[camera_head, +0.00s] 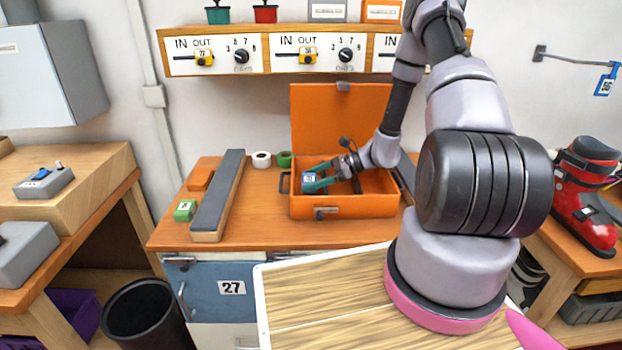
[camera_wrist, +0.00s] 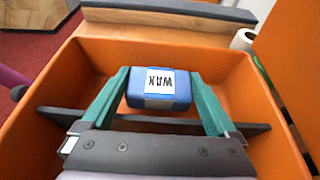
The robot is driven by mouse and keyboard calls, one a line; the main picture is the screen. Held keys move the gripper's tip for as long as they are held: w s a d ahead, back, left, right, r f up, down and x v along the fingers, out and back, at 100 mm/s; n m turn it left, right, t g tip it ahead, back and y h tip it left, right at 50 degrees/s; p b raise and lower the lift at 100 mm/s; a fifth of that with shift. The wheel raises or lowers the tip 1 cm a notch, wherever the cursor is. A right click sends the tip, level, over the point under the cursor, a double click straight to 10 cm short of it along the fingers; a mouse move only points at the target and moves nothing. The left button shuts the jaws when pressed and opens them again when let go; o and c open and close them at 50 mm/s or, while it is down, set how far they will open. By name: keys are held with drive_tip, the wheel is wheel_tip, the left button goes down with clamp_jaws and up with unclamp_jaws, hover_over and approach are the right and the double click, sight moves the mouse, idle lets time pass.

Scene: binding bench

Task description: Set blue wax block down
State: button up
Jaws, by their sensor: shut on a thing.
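The blue wax block (camera_wrist: 158,101) has a white label reading WAX, and it also shows small in the head view (camera_head: 309,181). My gripper (camera_wrist: 160,97) is shut on it, with one green finger on each side. In the head view my gripper (camera_head: 317,180) reaches from the right into the open orange box (camera_head: 345,211). The block is inside or just over the left part of the box; I cannot tell whether it touches the floor. In the wrist view a dark divider (camera_wrist: 60,115) crosses the box (camera_wrist: 235,82) under my fingers.
The box's orange lid (camera_head: 340,115) stands open behind. A long grey-topped bar (camera_head: 218,192), a green block (camera_head: 185,211), an orange block (camera_head: 200,178), a white roll (camera_head: 261,159) and a green roll (camera_head: 284,159) lie left of the box. The front tabletop strip is clear.

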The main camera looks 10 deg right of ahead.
drive_tip(key=shift+f, duration=0.25)
drive_tip(key=o, duration=1)
drive_tip(key=shift+s, duration=0.15)
drive_tip(key=shift+o, duration=0.2)
drive_tip(key=shift+r, duration=0.1)
drive_tip(key=r+v, duration=0.1)
drive_tip(key=v, duration=1.1)
drive_tip(key=s+a+r+n+g+h, duration=0.1)
drive_tip(key=s+a+r+n+h, duration=0.15)
drive_tip(key=r, duration=0.35)
drive_tip(key=s+a+r+n+h, duration=0.1)
drive_tip(key=s+r+n+h, duration=0.15)
drive_tip(key=r, duration=0.45)
drive_tip(key=s+a+r+n+g+h, duration=0.1)
drive_tip(key=r+n, duration=0.3)
drive_tip(key=r, duration=0.2)
drive_tip(key=s+r+n+t+h, duration=0.5)
drive_tip(key=s+r+n+t, duration=0.1)
drive_tip(key=s+r, duration=0.8)
wheel_tip(320, 180, up, 2)
drive_tip(key=shift+s+a+r+n+t, duration=0.2)
drive_tip(key=shift+s+a+n+t, duration=0.1)
drive_tip(key=shift+s+n, duration=0.15)
drive_tip(key=shift+w, duration=0.1)
